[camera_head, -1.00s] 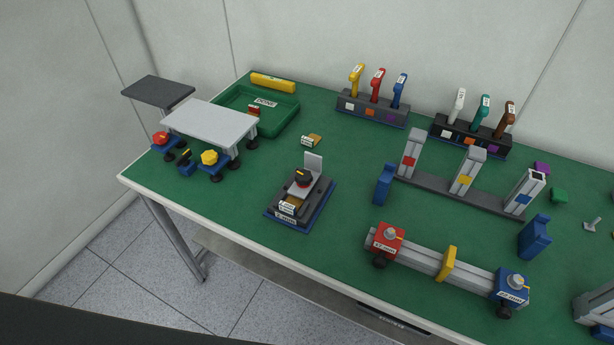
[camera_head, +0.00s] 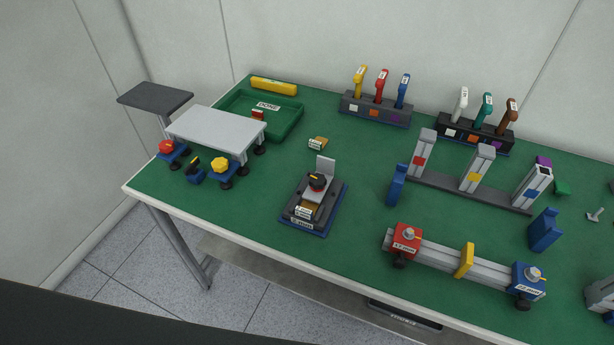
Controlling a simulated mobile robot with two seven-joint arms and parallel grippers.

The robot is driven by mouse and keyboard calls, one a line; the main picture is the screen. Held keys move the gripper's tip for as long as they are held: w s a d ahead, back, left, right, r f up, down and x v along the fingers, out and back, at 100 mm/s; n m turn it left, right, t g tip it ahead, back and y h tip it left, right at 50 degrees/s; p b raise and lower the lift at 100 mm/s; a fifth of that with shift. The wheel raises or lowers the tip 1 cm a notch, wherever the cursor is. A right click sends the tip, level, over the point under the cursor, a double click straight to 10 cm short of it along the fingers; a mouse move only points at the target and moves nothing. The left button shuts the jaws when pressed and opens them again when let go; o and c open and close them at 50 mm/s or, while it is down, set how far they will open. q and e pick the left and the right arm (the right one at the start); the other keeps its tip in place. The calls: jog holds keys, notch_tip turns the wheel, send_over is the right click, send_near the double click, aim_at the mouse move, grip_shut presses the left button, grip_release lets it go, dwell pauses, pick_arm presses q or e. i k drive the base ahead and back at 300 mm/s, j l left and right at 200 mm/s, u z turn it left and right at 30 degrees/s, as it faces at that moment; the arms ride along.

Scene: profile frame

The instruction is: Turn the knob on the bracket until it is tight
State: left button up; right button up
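Several knobs show, and I cannot tell which one is the task's. A black knob (camera_head: 317,181) with a coloured mark sits on a small fixture (camera_head: 300,224) with an upright grey plate, near the table's middle. A red bracket (camera_head: 406,241) with a grey knob (camera_head: 409,233) sits at the left end of a grey profile bar (camera_head: 437,252). A blue bracket (camera_head: 527,281) with a grey knob (camera_head: 533,273) sits at its right end. Black knobs also hang below both brackets. How tight any knob is cannot be seen. Neither gripper is in view.
A grey plate on legs (camera_head: 215,128) stands at the left, with red and yellow knobs (camera_head: 220,165) below it. A green tray (camera_head: 285,131) lies behind. Tool racks (camera_head: 375,112) stand at the back, upright profiles (camera_head: 476,170) at the right. Green tabletop (camera_head: 235,205) is clear at front left.

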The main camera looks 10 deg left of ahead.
aim_at(317, 182)
jog(key=j+z, duration=0.25)
jog(key=j, duration=0.35)
jog(key=k+j+z, duration=0.1)
jog(key=j+z, duration=0.15)
jog(key=j, duration=0.3)
jog(key=k, duration=0.6)
